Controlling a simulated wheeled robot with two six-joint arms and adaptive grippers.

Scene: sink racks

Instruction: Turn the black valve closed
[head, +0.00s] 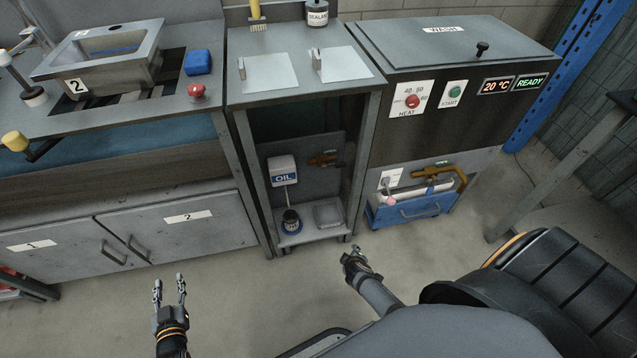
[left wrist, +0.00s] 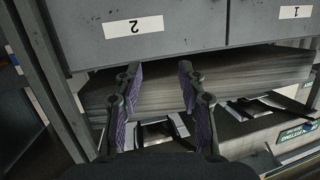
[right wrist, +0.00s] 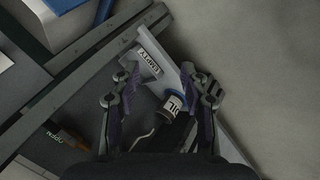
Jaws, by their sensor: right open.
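A small valve (head: 323,158) with a brass-coloured body sits on the back panel inside the open middle cabinet; its handle is too dark and small to read clearly. A second, brass valve (head: 435,172) is on the right, under the wash unit. No plainly black valve handle can be made out. My right gripper (head: 352,258) is open and empty in front of the middle cabinet, below and apart from the valves. In the right wrist view, a brass part (right wrist: 70,136) shows beside an OPEN label. My left gripper (head: 169,285) is open and empty before the left cabinet.
A blue tray (head: 412,210) sits below the wash unit. Cabinet posts frame the opening. The floor (head: 240,300) between my grippers is clear.

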